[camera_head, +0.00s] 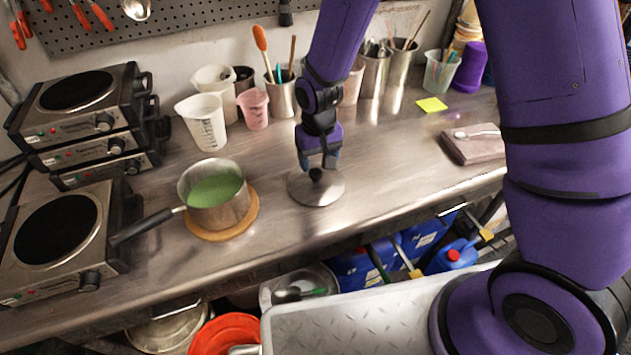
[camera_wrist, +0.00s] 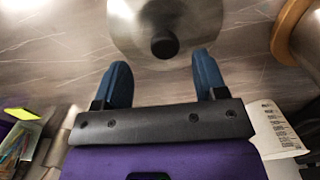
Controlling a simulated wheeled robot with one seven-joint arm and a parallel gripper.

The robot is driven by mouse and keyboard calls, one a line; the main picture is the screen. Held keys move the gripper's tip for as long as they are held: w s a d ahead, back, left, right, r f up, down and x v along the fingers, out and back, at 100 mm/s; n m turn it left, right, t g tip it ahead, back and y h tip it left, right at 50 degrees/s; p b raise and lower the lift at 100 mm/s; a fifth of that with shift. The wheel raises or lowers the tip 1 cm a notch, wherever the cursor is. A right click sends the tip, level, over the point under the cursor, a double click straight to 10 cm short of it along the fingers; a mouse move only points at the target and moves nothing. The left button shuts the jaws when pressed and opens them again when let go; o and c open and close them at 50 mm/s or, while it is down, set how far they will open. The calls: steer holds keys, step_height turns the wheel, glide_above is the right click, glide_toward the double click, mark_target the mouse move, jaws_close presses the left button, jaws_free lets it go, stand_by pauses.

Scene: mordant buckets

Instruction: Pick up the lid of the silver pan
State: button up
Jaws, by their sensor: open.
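The silver lid (camera_head: 318,190) lies flat on the steel counter, with its black knob (camera_head: 316,174) upward. In the wrist view the lid (camera_wrist: 135,18) shows at the top, and its knob (camera_wrist: 164,44) sits just beyond and between the fingertips. My gripper (camera_head: 318,163) is above the lid, pointing down, with its fingers apart. The wrist view shows the gripper (camera_wrist: 162,68) open and empty, a blue finger on each side. The silver pan (camera_head: 215,200) holds green liquid and stands left of the lid on a round wooden board (camera_head: 240,228).
Stacked hot plates (camera_head: 90,118) stand at the left, with another hot plate (camera_head: 58,242) in front. Measuring jugs (camera_head: 203,122) and cups of tools (camera_head: 281,97) line the back. A brown block (camera_head: 474,146) lies at the right.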

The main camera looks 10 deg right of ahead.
mark_target(316, 172)
steer(key=shift+w+a+f, duration=0.1)
steer(key=shift+a+f, duration=0.05)
steer(key=shift+f, duration=1.2)
steer(key=shift+w+a+f, duration=0.1)
steer(key=shift+a+f, duration=0.05)
steer(key=shift+f, duration=1.2)
steer(key=c, duration=1.1)
